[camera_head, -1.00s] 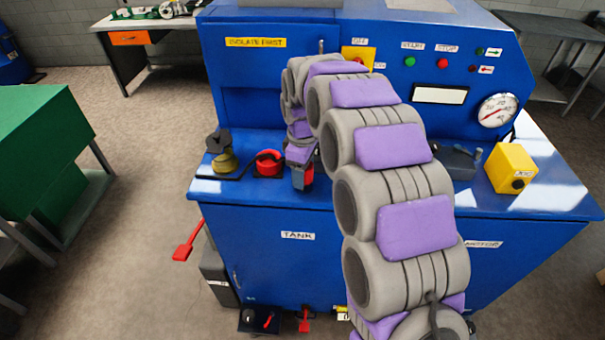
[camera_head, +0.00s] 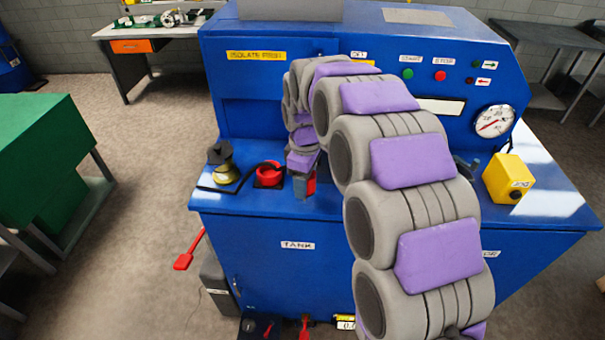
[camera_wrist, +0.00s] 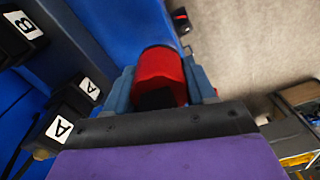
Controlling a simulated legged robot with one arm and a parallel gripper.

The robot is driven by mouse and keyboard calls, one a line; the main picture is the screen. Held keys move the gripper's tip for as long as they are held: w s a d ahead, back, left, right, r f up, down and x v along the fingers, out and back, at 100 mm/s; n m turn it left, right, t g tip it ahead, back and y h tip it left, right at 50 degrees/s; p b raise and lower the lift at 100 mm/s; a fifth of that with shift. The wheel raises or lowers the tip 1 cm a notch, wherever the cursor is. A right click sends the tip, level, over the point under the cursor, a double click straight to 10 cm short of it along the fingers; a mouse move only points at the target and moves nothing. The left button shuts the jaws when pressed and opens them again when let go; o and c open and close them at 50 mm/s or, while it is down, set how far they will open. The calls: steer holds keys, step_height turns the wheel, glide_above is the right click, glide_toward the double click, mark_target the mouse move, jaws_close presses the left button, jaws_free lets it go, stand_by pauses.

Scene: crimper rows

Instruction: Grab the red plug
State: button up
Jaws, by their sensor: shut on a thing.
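The red plug (camera_wrist: 160,68) sits between the blue-grey fingers of my gripper (camera_wrist: 162,85) in the wrist view, with a dark part at its near side. The fingers are shut on it, one on each side. In the head view, my gripper (camera_head: 303,187) is low over the blue bench top, left of the thick arm. A bit of the red plug (camera_head: 311,183) shows beside the fingers. Whether the plug touches the bench or is clear of it cannot be told.
A red round part on a black base (camera_head: 269,174) is just left of my gripper. A black and yellow part (camera_head: 224,165) stands farther left. Black blocks labelled A (camera_wrist: 72,108) and B (camera_wrist: 18,35) show in the wrist view. A yellow box (camera_head: 509,178) stands right.

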steer(key=s+d, duration=0.1)
steer(key=s, duration=0.3)
steer(key=s+d+r+p, duration=0.1)
steer(key=s, duration=0.7)
steer(key=shift+s+d+r+p, duration=0.15)
steer(key=shift+s+d+p, duration=0.2)
steer(key=shift+s+d, duration=0.05)
